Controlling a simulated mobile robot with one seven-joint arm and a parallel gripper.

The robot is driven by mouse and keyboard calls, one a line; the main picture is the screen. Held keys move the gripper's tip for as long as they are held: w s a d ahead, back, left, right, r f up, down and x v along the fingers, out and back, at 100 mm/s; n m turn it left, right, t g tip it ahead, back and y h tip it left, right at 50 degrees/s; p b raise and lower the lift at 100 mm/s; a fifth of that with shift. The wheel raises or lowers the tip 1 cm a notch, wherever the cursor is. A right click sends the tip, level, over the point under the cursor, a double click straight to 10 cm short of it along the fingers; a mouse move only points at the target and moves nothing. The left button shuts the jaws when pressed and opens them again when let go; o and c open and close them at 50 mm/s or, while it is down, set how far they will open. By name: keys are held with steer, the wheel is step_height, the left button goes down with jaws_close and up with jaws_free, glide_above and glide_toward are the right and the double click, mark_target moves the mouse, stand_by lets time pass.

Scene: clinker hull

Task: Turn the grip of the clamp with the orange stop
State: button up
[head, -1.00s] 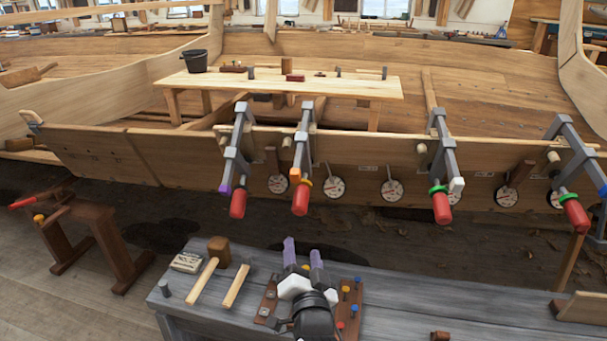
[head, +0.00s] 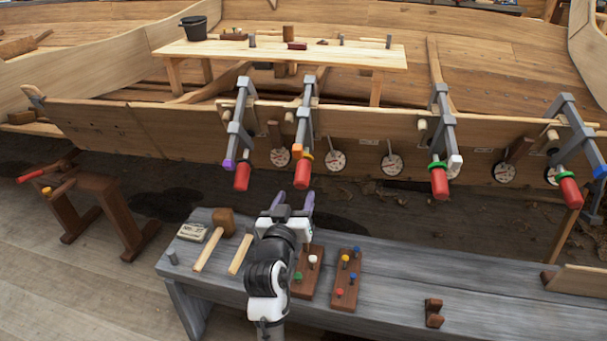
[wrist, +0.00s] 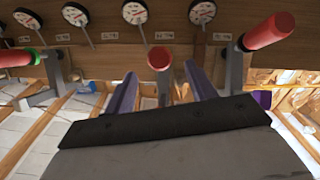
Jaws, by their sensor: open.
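The clamp with the orange stop (head: 302,115) hangs on the hull plank, second from left in the head view. In the wrist view a red grip (wrist: 159,58) shows end-on between and beyond the fingertips (wrist: 161,72). It appears to be the same grip. The orange stop cannot be made out there.
Other red-gripped clamps stand either side: one with a purple stop (head: 229,165), one with a white stop (head: 455,162), one with a blue stop (head: 600,171). Dial gauges (head: 336,161) line the plank. Below is a grey bench (head: 400,277) with a mallet (head: 225,224) and peg boards (head: 347,275).

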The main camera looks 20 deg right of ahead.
mark_target(303, 177)
steer(key=p+x, duration=0.1)
steer(key=x, duration=0.8)
steer(key=shift+d+r+p, duration=0.1)
steer(key=shift+p, duration=0.2)
steer(key=c, duration=1)
steer(key=shift+a+m+t+y, duration=0.2)
steer(key=shift+m+t+y, duration=0.5)
steer(key=shift+m+y, duration=0.75)
steer(key=shift+w+m, duration=0.1)
steer(key=shift+m, duration=0.25)
steer(key=o, duration=1)
